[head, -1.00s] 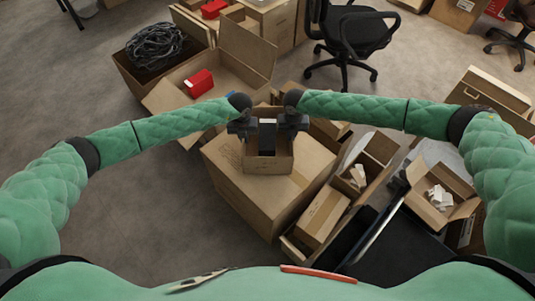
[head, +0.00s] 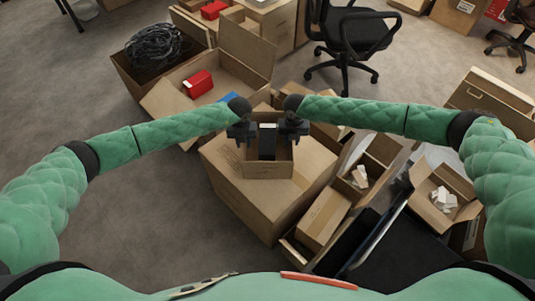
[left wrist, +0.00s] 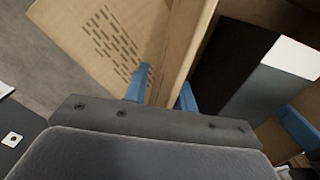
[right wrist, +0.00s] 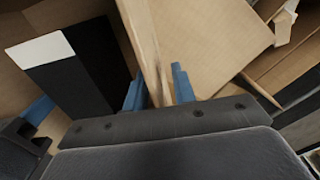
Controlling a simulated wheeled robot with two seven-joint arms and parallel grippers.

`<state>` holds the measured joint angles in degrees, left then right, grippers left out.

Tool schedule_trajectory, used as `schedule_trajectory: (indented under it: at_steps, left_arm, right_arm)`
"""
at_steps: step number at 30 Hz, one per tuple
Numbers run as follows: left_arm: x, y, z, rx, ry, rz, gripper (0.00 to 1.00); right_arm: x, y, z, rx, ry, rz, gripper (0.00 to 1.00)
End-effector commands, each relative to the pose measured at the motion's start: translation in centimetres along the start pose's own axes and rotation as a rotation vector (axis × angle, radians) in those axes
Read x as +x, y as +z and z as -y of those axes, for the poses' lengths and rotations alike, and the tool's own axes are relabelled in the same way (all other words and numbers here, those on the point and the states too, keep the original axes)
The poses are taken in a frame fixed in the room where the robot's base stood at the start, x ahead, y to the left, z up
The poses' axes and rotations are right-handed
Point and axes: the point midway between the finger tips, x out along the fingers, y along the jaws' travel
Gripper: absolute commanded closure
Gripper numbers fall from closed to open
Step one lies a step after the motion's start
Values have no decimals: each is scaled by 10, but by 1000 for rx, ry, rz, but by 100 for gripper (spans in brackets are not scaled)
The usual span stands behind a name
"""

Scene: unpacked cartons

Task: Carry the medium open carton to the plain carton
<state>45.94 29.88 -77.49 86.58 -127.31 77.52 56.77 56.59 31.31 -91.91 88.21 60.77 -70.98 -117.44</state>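The medium open carton (head: 268,169) is small and brown, with a black-and-white object (head: 268,142) standing inside. It is over the top of a large closed carton (head: 245,204); whether it touches that top is unclear. Dark printed dashes show on cardboard in the left wrist view (left wrist: 112,42). Which carton is the plain one is not clear. My left gripper (head: 242,133) is shut on the carton's left wall, which runs between its blue fingers (left wrist: 163,90). My right gripper (head: 293,130) is shut on the right wall, likewise between its fingers (right wrist: 158,88).
An open carton with a red box (head: 198,83) and a carton of black cable (head: 154,46) stand at the back left. An office chair (head: 355,35) is behind. Open cartons (head: 440,198) and a dark panel crowd the right. Floor at left is clear.

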Motion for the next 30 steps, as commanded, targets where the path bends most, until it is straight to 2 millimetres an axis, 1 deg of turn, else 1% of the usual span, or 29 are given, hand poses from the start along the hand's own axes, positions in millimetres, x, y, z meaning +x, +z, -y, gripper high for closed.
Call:
schedule_trajectory:
  at_steps: [7,11,14,18,24,27,30]
  left_arm:
    - [-2,0,1,1,-2,0,74]
    - [-14,0,1,2,-2,0,74]
    - [-30,0,1,2,-2,1,74]
    - [-58,1,1,1,-2,3,74]
    - [-93,1,0,1,-1,2,74]
    - [-106,1,0,0,-1,1,74]
    - [-114,0,0,0,-1,0,74]
  right_arm:
    - [0,0,-1,-1,1,0,74]
    - [0,0,-1,-1,2,0,74]
    - [0,0,-2,-1,2,0,74]
    - [0,0,-2,-1,2,0,74]
    - [0,0,-2,-2,2,0,74]
    - [0,0,-2,-2,2,0,74]
    - [0,0,-2,-2,2,0,74]
